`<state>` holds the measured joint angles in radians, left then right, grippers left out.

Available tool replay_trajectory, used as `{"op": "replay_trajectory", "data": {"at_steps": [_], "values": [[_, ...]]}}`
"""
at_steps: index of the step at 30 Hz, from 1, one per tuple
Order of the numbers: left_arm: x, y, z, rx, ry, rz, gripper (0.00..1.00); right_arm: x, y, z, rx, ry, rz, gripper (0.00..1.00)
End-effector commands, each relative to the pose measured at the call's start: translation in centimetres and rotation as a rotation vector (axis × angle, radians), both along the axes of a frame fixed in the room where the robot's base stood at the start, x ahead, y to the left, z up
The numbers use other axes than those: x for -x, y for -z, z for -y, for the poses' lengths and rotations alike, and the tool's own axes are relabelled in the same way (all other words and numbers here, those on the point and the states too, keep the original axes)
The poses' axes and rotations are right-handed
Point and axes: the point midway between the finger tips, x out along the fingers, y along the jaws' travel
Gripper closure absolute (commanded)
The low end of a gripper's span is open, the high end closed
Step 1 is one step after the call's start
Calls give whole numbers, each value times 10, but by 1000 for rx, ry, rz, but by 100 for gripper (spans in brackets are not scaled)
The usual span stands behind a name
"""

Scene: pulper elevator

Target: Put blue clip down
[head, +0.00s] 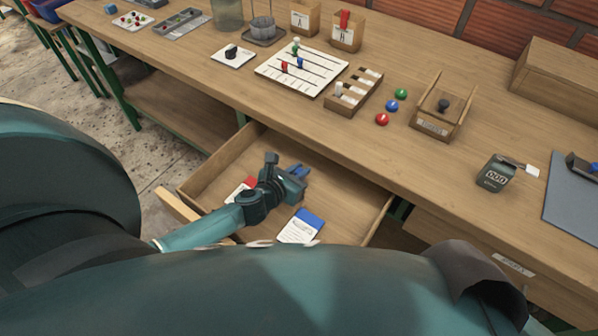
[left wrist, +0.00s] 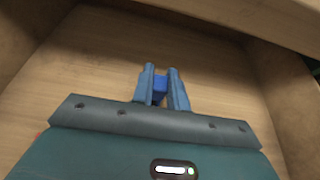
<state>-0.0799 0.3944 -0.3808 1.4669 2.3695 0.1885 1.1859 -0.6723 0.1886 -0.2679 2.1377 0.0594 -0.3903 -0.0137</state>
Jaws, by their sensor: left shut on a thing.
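My left gripper (head: 297,172) reaches down into the open wooden drawer (head: 215,172) below the bench top. In the left wrist view my left gripper (left wrist: 161,76) is shut on the blue clip (left wrist: 160,84), a small bright blue piece between its two fingers. The fingers hide most of the clip. The drawer's bare wooden floor (left wrist: 95,60) shows behind the fingertips; I cannot tell whether the clip touches it. My right gripper is not in view.
In the drawer lie a blue-topped card (head: 301,228) and a red-topped card (head: 241,190), partly hidden by my arm. On the bench stand a slotted board (head: 300,72), coloured buttons (head: 391,106), a wooden box (head: 440,105) and a counter (head: 494,174). The drawer's right part is clear.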

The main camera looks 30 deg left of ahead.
Motion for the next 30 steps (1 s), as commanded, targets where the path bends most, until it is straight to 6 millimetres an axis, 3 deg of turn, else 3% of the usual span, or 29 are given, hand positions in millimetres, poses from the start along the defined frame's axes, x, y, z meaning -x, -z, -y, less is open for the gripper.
{"op": "replay_trajectory", "data": {"at_steps": [5, 6, 14, 23, 30], "values": [[0, 4, 0, 0, 0, 0, 100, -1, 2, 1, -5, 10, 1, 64], [0, 3, 0, 0, 0, 0, 83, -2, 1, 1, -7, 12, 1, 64], [0, 3, 0, 0, 0, 0, 63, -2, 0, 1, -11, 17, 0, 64], [0, -3, 0, 0, 0, 0, 63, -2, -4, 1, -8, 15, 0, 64], [39, -16, -5, 0, 0, -5, 63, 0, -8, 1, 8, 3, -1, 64]]}}
